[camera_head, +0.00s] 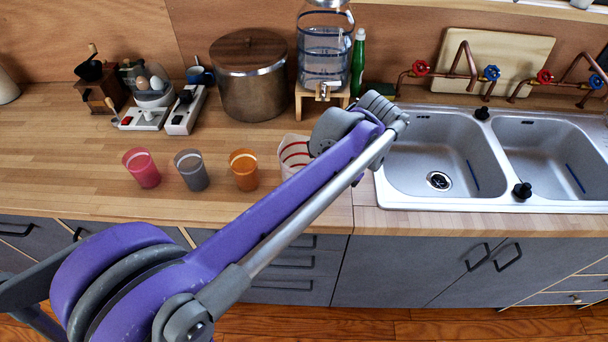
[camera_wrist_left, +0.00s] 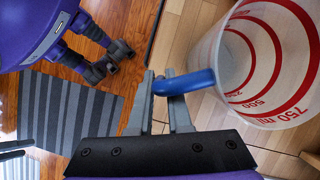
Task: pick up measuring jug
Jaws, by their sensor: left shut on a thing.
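The measuring jug (camera_head: 291,152) is whitish and clear with red bands. In the head view it is at the counter's front edge, right of the orange cup, and my left arm hides much of it. In the left wrist view the jug (camera_wrist_left: 265,62) fills the upper right, with red marks such as 500 and 750 ml. Its blue handle (camera_wrist_left: 190,82) lies between the fingers of my left gripper (camera_wrist_left: 160,84), which is shut on it. I cannot tell whether the jug touches the counter. My right gripper is not in view.
Pink (camera_head: 142,167), grey (camera_head: 191,170) and orange (camera_head: 243,169) cups stand left of the jug. A steel pot (camera_head: 251,85) and a water dispenser (camera_head: 323,50) stand behind. A double sink (camera_head: 432,155) is to the right. The counter's left front is clear.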

